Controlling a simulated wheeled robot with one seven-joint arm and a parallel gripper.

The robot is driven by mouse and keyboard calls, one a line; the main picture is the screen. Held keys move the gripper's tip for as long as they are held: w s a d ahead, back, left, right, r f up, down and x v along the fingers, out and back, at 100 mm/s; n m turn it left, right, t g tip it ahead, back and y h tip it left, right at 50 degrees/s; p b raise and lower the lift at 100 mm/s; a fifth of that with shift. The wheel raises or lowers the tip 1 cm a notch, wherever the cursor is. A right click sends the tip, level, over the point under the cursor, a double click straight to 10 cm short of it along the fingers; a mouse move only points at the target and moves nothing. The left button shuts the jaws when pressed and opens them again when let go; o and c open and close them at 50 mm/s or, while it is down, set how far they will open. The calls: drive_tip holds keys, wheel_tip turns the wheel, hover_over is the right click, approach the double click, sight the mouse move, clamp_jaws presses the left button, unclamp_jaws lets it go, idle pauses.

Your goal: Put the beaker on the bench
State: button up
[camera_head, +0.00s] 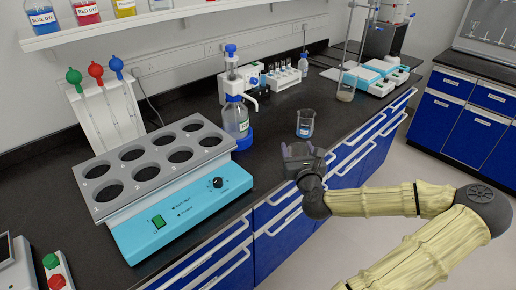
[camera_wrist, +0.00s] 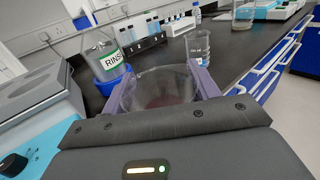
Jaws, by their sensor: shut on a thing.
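A clear glass beaker (camera_wrist: 158,92) is between the two purple fingers of my gripper (camera_wrist: 160,85) in the wrist view. The fingers press on it from both sides. In the head view my gripper (camera_head: 300,152) is at the front edge of the black bench (camera_head: 275,122), near the drawer fronts; the held beaker is hard to make out there. Another clear beaker (camera_head: 305,124) with a blue-white label stands upright on the bench just beyond my gripper; it also shows in the wrist view (camera_wrist: 199,46).
A turquoise unit with a grey holed rack (camera_head: 160,160) stands left. A RINSE bottle (camera_head: 236,118) with a blue base stands behind. A tube rack (camera_head: 283,78) and another beaker (camera_head: 347,88) are farther back. Bare bench lies around the labelled beaker.

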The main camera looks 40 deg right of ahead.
drive_tip(key=w+a, duration=0.2)
drive_tip(key=w, duration=1.5)
drive_tip(key=shift+w+a, duration=0.15)
drive_tip(key=shift+a, duration=0.05)
drive_tip(key=shift+f, duration=1.75)
drive_tip(key=shift+f, duration=0.15)
drive_tip(key=o, duration=1)
